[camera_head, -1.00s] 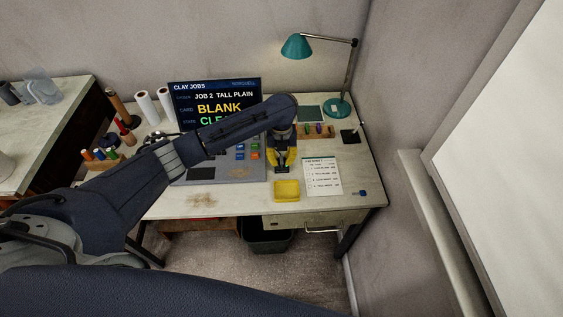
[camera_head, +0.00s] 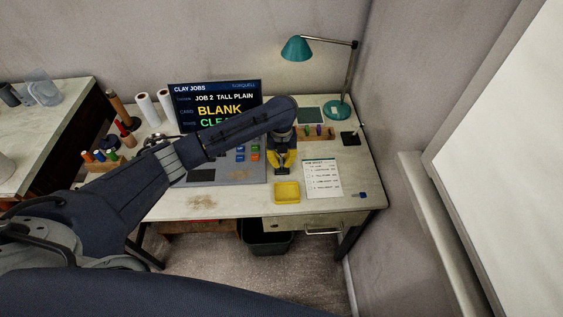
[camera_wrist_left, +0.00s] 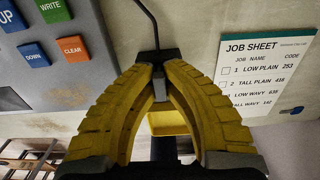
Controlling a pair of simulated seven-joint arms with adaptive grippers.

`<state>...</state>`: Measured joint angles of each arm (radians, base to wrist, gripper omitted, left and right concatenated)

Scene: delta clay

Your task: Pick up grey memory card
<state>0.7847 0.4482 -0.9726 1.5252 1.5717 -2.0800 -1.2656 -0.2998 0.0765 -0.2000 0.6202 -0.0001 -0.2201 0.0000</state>
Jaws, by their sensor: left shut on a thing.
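My left gripper (camera_head: 283,168) reaches down over the desk, just behind the yellow tray (camera_head: 286,192). In the left wrist view its yellow fingers (camera_wrist_left: 158,84) are closed on the small grey memory card (camera_wrist_left: 159,92). The card's far end meets a black block with a cable (camera_wrist_left: 157,57); I cannot tell whether it is still seated in it. In the head view the fingers hide the card. My right gripper is not in view.
The button panel (camera_head: 200,176) and screen (camera_head: 215,104) are left of the gripper. The job sheet (camera_head: 323,178) lies to the right, with a small blue item (camera_head: 363,194) beyond it. A teal lamp (camera_head: 297,48) and a rack (camera_head: 316,133) stand behind.

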